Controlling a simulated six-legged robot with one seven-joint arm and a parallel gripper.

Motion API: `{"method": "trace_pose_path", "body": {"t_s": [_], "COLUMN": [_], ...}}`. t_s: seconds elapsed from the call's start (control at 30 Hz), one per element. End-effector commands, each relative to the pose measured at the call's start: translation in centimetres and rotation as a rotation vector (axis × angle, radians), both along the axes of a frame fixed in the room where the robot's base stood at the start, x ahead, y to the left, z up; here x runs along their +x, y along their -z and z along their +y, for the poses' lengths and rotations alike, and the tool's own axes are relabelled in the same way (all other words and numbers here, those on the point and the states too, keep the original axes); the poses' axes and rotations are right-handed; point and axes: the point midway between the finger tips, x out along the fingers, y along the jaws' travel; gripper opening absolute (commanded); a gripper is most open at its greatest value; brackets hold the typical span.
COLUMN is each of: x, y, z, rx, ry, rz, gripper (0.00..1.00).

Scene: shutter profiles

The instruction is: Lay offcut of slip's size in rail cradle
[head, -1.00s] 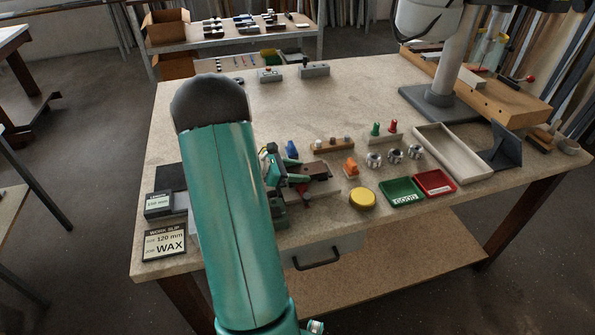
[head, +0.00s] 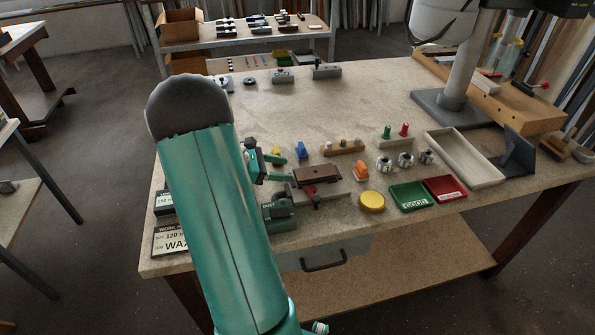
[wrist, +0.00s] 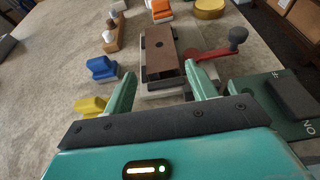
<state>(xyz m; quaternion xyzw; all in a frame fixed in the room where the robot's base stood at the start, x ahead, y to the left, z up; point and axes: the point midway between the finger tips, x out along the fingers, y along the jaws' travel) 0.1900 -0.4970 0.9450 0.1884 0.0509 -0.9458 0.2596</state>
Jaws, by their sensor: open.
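The work slip (head: 172,242) lies at the table's near left, partly behind my arm; "120 mm" and "WAX" show on it. A brown bar (head: 318,174) with a dark hole lies on a grey block (head: 330,193) with a red lever; it shows in the wrist view too (wrist: 168,58). I cannot tell whether this block is the rail cradle. My gripper (head: 285,167) is open and empty just left of the brown bar. In the wrist view its fingertips (wrist: 162,76) point at the bar's near end, apart from it. Short pieces (head: 265,25) on the back shelf are too small to identify.
Blue (head: 301,150) and orange (head: 361,171) blocks, a yellow disc (head: 372,202), and green (head: 409,195) and red (head: 446,188) trays stand around the bar. A long pale tray (head: 465,158) is farther right.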

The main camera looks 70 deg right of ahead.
Motion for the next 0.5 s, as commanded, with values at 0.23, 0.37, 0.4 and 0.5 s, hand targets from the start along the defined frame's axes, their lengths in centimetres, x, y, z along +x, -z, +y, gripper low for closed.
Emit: {"method": "trace_pose_path", "body": {"t_s": [0.23, 0.37, 0.4, 0.5], "x": [2.5, 2.7, 2.7, 2.7], "y": [-1.2, -1.3, -1.3, -1.3], "z": [1.5, 1.6, 1.6, 1.6], "rx": [0.002, 0.001, 0.002, 0.002], "ry": [-0.002, 0.0, 0.001, 0.001], "rz": [0.0, 0.0, 0.0, 0.0], "gripper": [0.57, 0.57, 0.57, 0.57]}}
